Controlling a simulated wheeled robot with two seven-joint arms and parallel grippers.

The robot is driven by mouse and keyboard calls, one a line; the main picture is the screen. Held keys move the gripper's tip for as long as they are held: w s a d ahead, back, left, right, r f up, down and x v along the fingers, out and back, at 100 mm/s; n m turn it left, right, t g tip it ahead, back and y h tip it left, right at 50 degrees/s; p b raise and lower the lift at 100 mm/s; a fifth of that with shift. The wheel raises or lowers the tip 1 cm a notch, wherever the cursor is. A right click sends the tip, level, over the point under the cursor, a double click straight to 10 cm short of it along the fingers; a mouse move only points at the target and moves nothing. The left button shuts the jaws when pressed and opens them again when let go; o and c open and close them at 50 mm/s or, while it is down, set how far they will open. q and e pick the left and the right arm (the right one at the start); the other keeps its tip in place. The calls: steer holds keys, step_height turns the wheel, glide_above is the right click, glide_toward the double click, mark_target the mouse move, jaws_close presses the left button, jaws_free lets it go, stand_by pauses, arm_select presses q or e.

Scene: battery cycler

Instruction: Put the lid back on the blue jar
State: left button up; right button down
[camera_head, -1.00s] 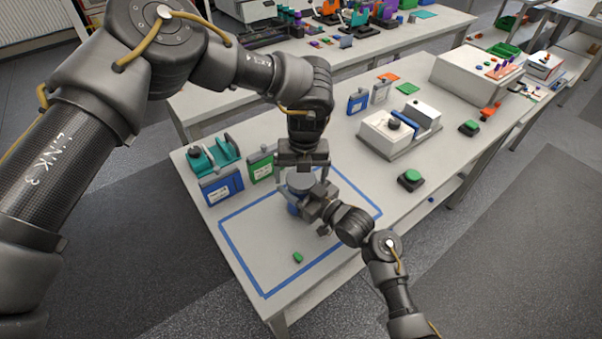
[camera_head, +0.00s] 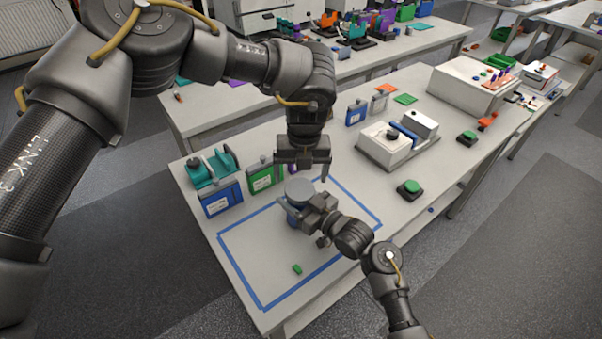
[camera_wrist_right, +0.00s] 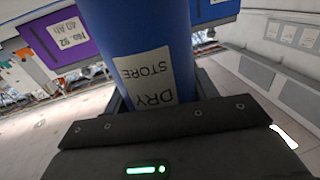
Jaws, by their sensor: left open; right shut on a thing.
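The blue jar (camera_head: 292,217) stands upright inside the blue tape outline on the near table. A grey round lid (camera_head: 299,190) is on top of it; whether it is fully seated cannot be told. My right gripper (camera_head: 311,217) is shut on the jar's body from the right. In the right wrist view the jar (camera_wrist_right: 145,45) shows a "DRY STORE" label, upside down, between the fingers; its top is out of frame. My left gripper (camera_head: 303,179) points down, open and empty, just above and behind the lid.
A small green object (camera_head: 297,269) lies inside the blue tape outline (camera_head: 241,283). Blue (camera_head: 221,198) and green (camera_head: 262,178) battery packs and a teal holder (camera_head: 202,175) stand behind and left. A white device (camera_head: 390,146) and a green button (camera_head: 411,187) stand to the right.

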mark_target(300, 188)
arm_select(q)
steer(key=shift+w+d+r+n, duration=0.15)
steer(key=shift+r+n, duration=0.25)
steer(key=shift+r, duration=0.25)
steer(key=shift+w+a+r+n, duration=0.1)
steer(key=shift+r+n, duration=0.3)
steer(key=shift+r, duration=0.2)
steer(key=n, duration=0.1)
steer(key=r+n, duration=0.1)
steer(key=shift+s+n, duration=0.35)
steer(key=shift+n, duration=1.15)
steer(key=shift+s+f, duration=0.1)
steer(key=shift+w+a+f, duration=0.1)
steer(key=shift+w+f, duration=0.05)
steer(key=shift+f, duration=1.85)
steer(key=shift+w+a+f, duration=0.1)
steer(key=shift+f, duration=1.85)
